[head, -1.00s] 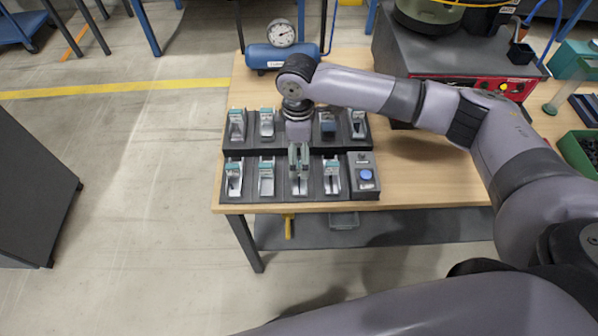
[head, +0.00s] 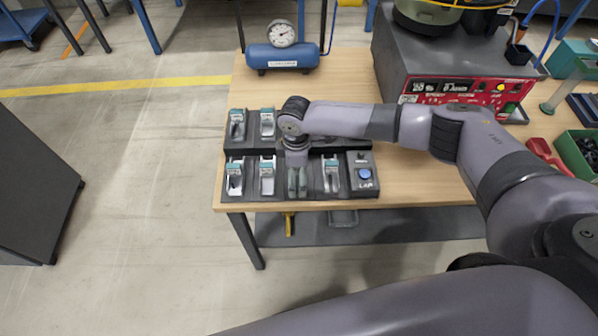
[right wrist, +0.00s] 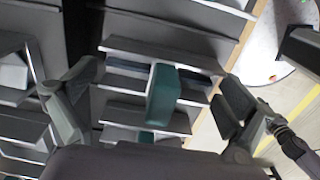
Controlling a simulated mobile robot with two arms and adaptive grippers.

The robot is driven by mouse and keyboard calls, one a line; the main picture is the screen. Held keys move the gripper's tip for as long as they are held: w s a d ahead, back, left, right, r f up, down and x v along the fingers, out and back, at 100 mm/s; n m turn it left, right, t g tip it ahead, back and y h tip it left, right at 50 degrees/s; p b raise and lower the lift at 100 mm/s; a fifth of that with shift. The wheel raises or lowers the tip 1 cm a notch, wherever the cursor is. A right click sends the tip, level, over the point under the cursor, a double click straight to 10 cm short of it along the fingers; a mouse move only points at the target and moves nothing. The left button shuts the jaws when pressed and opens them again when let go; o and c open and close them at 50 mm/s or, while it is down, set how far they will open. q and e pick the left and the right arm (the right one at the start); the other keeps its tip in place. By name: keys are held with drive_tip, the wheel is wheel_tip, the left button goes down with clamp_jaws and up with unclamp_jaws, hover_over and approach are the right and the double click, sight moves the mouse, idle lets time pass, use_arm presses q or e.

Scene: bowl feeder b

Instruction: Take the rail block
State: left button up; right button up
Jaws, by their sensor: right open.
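My right gripper (head: 297,184) points down over the third station of the front row of a dark fixture rack (head: 211,191) on the bench. In the right wrist view my right gripper (right wrist: 160,82) is open, one finger at each side. A teal block-like part (right wrist: 163,98) shows between the fingers, above a grey slotted holder (right wrist: 185,52); neither finger visibly touches it. I cannot tell for sure whether this part is the rail block. My wrist and gripper hide most of that station in the head view. My left gripper is not in view.
Neighbouring stations with teal-topped clamps stand close on both sides, such as the one to the right (head: 331,175). A box with a blue button (head: 365,176) ends the row. A blue air tank (head: 282,57) stands behind. The wooden bench (head: 420,185) is clear to the right.

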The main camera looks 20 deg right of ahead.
drive_tip(key=shift+c, duration=0.5)
drive_tip(key=c, duration=1)
drive_tip(key=shift+r, duration=0.15)
